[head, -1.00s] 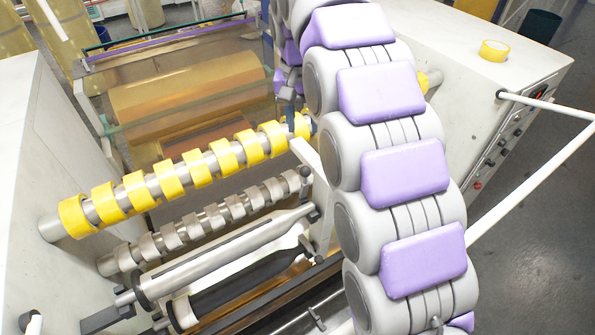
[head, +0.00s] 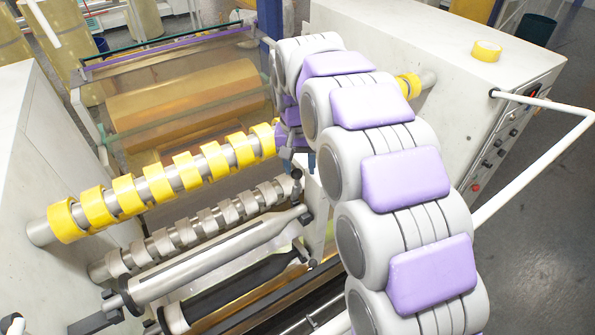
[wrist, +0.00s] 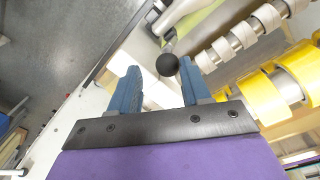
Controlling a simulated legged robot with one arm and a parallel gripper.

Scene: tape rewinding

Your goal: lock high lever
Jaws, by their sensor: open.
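The high lever shows in the wrist view as a pale arm ending in a round black knob (wrist: 167,65). The knob appears between the two blue fingertips of my gripper (wrist: 160,69), just beyond them. The jaws are open and I see no clear contact with the knob. In the head view my gripper (head: 296,160) points down beside the right end of the rollers, above a dark knob (head: 297,174). My arm hides much of the lever there.
A bar with yellow tape rolls (head: 185,172) and a bar with grey cores (head: 190,232) run left of my gripper. White machine housings stand left (head: 50,150) and right (head: 440,60). A white rail (head: 535,150) is at the right.

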